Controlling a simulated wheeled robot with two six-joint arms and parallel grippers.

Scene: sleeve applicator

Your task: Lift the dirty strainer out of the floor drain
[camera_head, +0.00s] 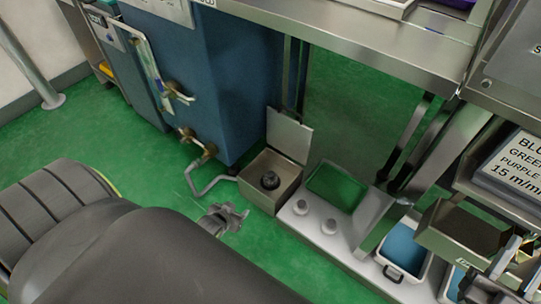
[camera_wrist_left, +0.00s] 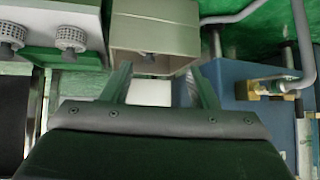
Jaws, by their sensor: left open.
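The dirty strainer (camera_head: 270,180) is a dark, round piece sitting inside the open box of the floor drain (camera_head: 258,193). The drain's square lid (camera_head: 290,136) stands upright behind it. In the left wrist view the drain box (camera_wrist_left: 155,30) is just beyond my fingers, and a dark part of the strainer (camera_wrist_left: 150,57) shows at its edge. My left gripper (camera_head: 232,214) is open and empty, low to the left of the drain box; its two spread fingers also show in the wrist view (camera_wrist_left: 158,82). A dark part of my right gripper (camera_head: 492,284) shows at the lower right; its jaws are unclear.
A white tray (camera_head: 312,242) right of the drain holds two light strainers (camera_head: 300,207) and a green square recess (camera_head: 336,187). A blue machine (camera_head: 225,70) with a hose (camera_head: 200,190) stands behind left. A steel table (camera_head: 350,50) overhangs. A bucket (camera_head: 405,250) stands right.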

